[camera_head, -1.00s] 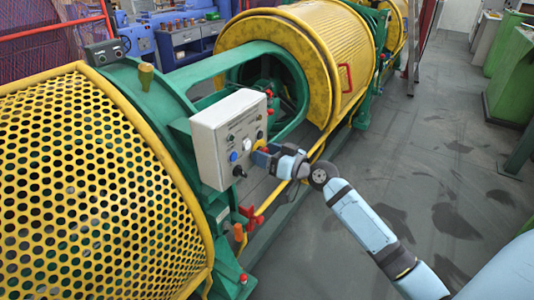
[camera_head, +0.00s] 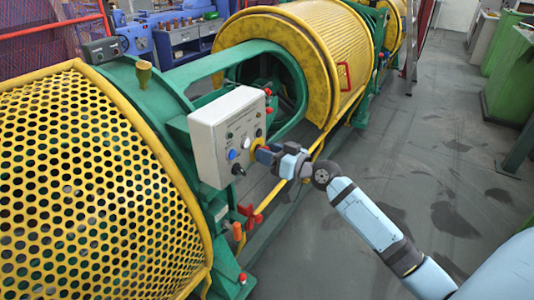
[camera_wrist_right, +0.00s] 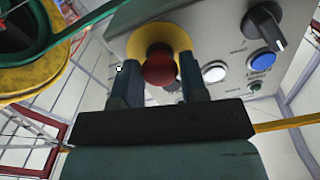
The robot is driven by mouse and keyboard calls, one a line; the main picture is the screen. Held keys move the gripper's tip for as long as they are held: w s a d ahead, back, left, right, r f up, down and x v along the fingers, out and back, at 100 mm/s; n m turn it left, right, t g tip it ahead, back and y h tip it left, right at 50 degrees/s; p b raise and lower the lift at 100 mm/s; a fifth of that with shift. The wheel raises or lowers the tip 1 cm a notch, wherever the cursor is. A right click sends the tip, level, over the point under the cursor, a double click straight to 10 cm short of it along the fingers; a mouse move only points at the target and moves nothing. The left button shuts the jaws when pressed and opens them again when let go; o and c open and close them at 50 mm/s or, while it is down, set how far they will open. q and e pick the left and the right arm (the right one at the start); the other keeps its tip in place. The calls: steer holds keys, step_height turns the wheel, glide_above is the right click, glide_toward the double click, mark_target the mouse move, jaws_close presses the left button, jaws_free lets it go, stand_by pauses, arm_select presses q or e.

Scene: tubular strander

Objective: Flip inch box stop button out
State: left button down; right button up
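The inch box (camera_head: 220,140) is a light grey control box on the green machine frame, with its button face turned right. Its stop button (camera_wrist_right: 159,65) is a red mushroom head on a yellow round plate, seen in the right wrist view. My right gripper (camera_head: 262,154) is at the box face. In the right wrist view its two blue fingers (camera_wrist_right: 158,80) stand either side of the red button, with a small gap on each side. In the head view the gripper mostly hides the button. My left gripper is not in view.
A black rotary knob (camera_wrist_right: 264,28), a white button (camera_wrist_right: 214,72) and a blue button (camera_wrist_right: 261,60) sit beside the stop button. A yellow perforated guard (camera_head: 90,190) fills the left. Open grey floor (camera_head: 430,150) lies right.

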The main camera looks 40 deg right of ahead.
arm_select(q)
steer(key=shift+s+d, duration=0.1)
arm_select(e)
steer(key=o, duration=0.4)
steer(key=shift+s+d, duration=0.1)
steer(key=shift+s, duration=0.05)
arm_select(q)
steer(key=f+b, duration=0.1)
steer(key=b, duration=0.2)
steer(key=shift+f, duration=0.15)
arm_select(e)
steer(key=v, duration=1.3)
steer(key=shift+s, duration=0.4)
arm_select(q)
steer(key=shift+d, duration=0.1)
